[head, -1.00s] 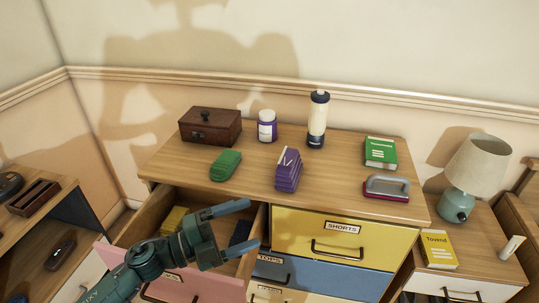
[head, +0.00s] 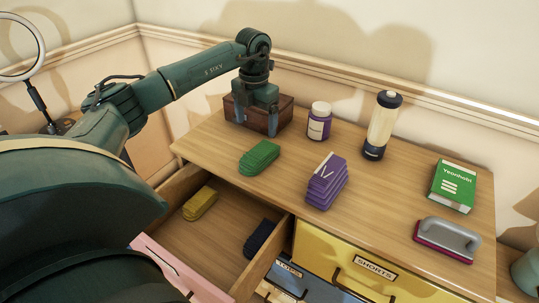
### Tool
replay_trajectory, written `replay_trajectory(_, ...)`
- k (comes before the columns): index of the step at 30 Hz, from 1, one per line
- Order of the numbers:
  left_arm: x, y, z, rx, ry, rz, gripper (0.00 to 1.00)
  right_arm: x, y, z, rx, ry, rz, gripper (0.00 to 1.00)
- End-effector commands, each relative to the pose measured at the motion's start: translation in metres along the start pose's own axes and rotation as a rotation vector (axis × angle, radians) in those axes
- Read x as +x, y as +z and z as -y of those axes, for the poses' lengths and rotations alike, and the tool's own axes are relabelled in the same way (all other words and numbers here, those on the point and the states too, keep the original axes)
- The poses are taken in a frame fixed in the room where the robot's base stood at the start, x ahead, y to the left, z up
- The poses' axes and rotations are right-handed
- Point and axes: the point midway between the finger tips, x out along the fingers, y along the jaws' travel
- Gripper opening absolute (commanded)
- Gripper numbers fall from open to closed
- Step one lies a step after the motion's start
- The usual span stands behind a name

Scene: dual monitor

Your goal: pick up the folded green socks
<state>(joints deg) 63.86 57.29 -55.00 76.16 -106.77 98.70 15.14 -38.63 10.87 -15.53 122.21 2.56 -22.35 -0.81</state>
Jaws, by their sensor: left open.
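The folded green socks (head: 260,158) lie on the dresser top (head: 400,185), near its left front edge, behind the open drawer. My left gripper (head: 255,126) points down with its fingers apart, above and behind the socks, in front of the brown wooden box (head: 285,108). It holds nothing that I can see and is apart from the socks. My right gripper is not in view.
A folded purple stack (head: 327,181) stands right of the socks. The open drawer (head: 215,235) holds yellow (head: 200,203) and dark blue (head: 261,238) folded items.

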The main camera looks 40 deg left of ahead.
Motion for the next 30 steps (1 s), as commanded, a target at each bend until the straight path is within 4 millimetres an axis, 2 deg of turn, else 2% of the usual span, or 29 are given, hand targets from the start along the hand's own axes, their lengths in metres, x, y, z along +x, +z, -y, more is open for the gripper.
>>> replay_trajectory(1,0.012,-0.001,0.001,0.001,-0.001,-0.006,0.85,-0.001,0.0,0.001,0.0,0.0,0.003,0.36)
replay_trajectory(6,0.042,0.0,0.002,0.003,-0.002,-0.001,0.85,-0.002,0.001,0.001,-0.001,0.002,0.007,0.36)
replay_trajectory(14,0.062,0.0,0.003,0.005,-0.004,-0.001,0.85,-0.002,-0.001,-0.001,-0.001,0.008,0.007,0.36)
replay_trajectory(21,0.097,-0.002,0.007,0.004,-0.004,-0.001,0.85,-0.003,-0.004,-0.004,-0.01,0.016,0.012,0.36)
replay_trajectory(24,0.106,-0.001,0.007,0.004,-0.005,0.0,0.85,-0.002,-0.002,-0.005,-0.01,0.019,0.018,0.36)
replay_trajectory(30,0.109,-0.001,0.007,0.005,-0.005,0.002,0.85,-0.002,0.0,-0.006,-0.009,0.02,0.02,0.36)
